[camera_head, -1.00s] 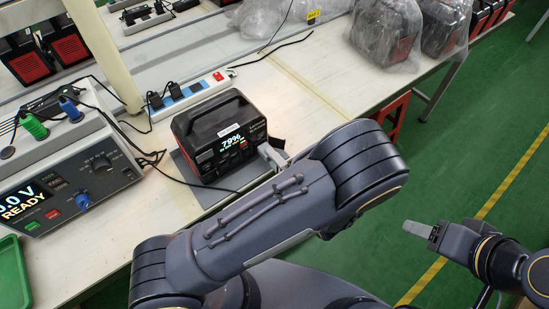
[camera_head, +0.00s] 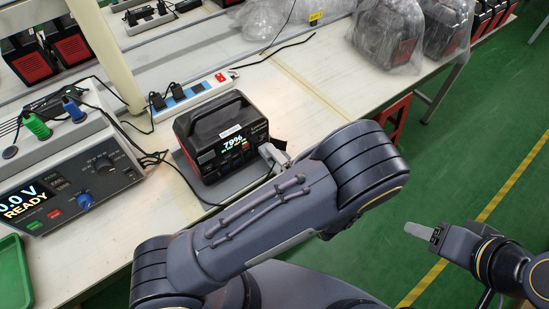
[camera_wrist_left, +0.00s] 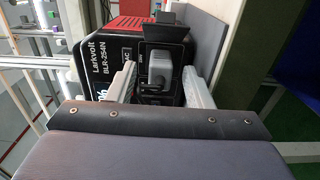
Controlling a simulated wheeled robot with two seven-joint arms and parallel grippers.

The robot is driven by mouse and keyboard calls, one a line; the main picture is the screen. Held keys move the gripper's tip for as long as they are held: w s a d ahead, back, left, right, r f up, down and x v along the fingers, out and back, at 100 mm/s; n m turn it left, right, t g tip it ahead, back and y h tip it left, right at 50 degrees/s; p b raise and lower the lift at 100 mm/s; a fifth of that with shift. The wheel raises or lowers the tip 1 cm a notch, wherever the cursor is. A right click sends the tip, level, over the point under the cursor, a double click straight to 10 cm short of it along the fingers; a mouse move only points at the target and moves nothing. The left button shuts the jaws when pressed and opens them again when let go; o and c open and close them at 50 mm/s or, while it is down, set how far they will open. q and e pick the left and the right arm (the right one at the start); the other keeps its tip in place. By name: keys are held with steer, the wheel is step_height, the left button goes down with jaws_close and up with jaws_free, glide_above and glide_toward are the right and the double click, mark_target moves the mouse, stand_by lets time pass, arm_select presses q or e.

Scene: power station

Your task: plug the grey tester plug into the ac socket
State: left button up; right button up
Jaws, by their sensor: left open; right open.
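The black and red power station (camera_head: 222,140) stands upright on the bench, its display reading 79%. In the left wrist view its side panel (camera_wrist_left: 112,48) shows a raised black flap (camera_wrist_left: 166,33) above the AC socket area (camera_wrist_left: 145,85). A grey block, which looks like the tester plug (camera_wrist_left: 161,66), sits at that socket, upright and apparently against the panel. How deep it sits I cannot tell. My left gripper (camera_wrist_left: 160,86) is open, one finger on each side of the plug. It also shows beside the station's right side (camera_head: 272,158). My right gripper (camera_head: 420,232) is open and empty over the floor.
A tester box (camera_head: 70,180) with display and cables stands at the left of the bench. A power strip (camera_head: 195,92) lies behind the station. Bagged units (camera_head: 385,30) stand at the far right. A green tray (camera_head: 12,270) is at front left. Bench right of the station is clear.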

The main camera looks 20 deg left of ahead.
arm_select(q)
steer(key=v, duration=0.7)
steer(key=shift+s+d, duration=0.3)
